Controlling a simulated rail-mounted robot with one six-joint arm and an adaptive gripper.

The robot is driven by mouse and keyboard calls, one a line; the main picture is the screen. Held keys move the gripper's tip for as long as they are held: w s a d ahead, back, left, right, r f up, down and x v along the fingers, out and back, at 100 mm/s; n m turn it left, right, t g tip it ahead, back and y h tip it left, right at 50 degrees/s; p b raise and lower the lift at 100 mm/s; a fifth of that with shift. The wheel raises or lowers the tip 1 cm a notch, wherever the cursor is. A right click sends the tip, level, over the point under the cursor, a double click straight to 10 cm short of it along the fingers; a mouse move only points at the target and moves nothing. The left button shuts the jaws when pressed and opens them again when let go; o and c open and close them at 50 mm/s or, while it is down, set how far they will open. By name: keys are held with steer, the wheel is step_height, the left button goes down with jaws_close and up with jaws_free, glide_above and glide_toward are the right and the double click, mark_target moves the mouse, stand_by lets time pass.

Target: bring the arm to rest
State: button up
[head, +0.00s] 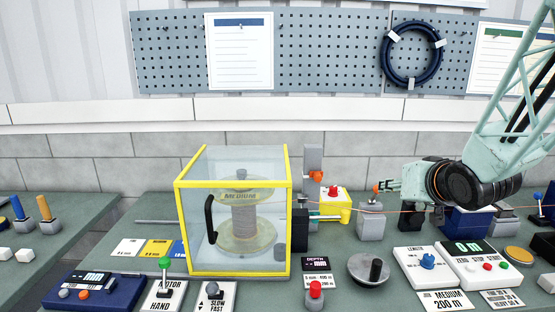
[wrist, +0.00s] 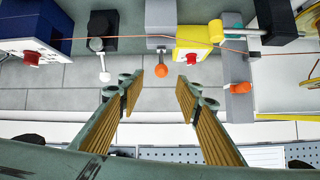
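My gripper (head: 384,188) is at the right in the head view, level, its fingers pointing left above the bench. In the wrist view my gripper (wrist: 160,85) has its two fingers spread wide apart with nothing between the pads. An orange-knobbed lever on a grey block (head: 370,222) stands by the fingertips in the head view. In the wrist view its orange knob (wrist: 161,71) shows beyond the gap between the fingertips. I cannot tell whether the fingers touch it; they are not shut on it.
A yellow-framed clear case (head: 182,230) holds a spool marked MEDIUM (head: 244,215). A thin orange line (head: 345,217) runs right from the case, below my gripper. A yellow box with a red button (head: 334,200), control panels (head: 475,262) and a grey dial (head: 367,269) stand nearby.

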steer(key=s+a+r+g, duration=0.1)
steer(key=s+a, duration=0.4)
steer(key=s, duration=0.9)
steer(key=s+a+r+n+g, duration=0.1)
steer(key=s+a+g, duration=0.3)
steer(key=s, duration=1.1)
steer(key=s+a+r+n+g, duration=0.1)
steer(key=s+a, duration=0.6)
steer(key=s, duration=0.7)
steer(key=shift+s+a+r+g+y, duration=0.15)
steer(key=shift+s+r+g+y, duration=0.3)
steer(key=shift+g, duration=0.55)
steer(key=shift+w+a+r, duration=0.1)
steer(key=shift+a, duration=0.05)
